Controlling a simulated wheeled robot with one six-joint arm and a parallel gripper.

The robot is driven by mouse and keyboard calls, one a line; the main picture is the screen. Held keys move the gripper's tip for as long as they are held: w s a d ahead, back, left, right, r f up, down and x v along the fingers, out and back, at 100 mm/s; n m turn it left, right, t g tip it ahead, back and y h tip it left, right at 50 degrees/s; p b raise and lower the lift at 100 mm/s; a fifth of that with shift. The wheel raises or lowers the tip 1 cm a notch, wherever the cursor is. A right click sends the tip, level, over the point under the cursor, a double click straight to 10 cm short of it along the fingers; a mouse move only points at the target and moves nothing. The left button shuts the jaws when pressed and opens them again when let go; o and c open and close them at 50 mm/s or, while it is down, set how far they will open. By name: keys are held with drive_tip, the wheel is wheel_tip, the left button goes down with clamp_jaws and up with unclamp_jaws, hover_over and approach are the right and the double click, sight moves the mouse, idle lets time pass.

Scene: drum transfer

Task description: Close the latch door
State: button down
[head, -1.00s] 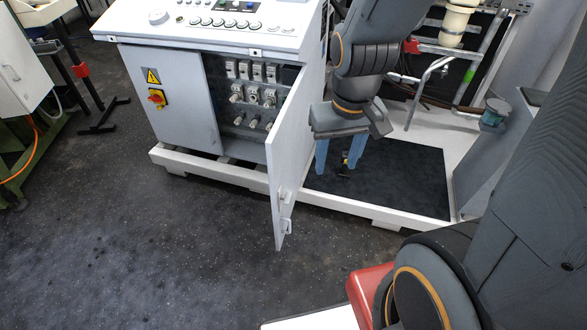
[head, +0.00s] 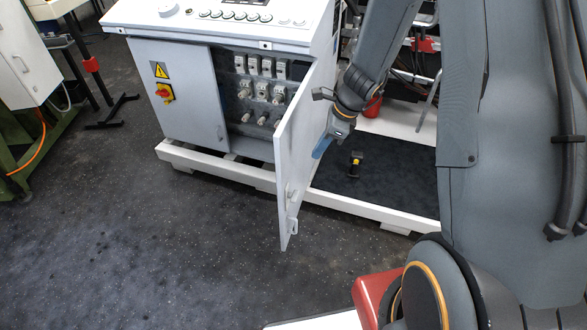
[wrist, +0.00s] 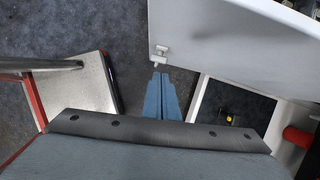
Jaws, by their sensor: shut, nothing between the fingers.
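The white latch door (head: 292,160) of the grey cabinet (head: 180,110) stands wide open, its free edge toward me. It also shows at the top of the wrist view (wrist: 240,45). My gripper (head: 319,152) is on the right, outer side of the door. In the wrist view its blue fingers (wrist: 160,76) are together and empty, their tips close to the latch fitting. I cannot tell if they touch.
Breakers and sockets (head: 262,92) show inside the cabinet. A white base frame (head: 215,165) runs under it. A small black and yellow object (head: 354,165) stands on the dark floor right of the door. A red part (wrist: 298,136) is at right in the wrist view. Floor in front is clear.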

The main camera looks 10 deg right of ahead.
drive_tip(key=w+a+f+m+p, duration=0.1)
drive_tip(key=w+a+f, duration=0.3)
drive_tip(key=f, duration=0.6)
drive_tip(key=shift+w+a+f+p, duration=0.2)
drive_tip(key=shift+a+p, duration=0.45)
drive_tip(key=shift+a, duration=0.7)
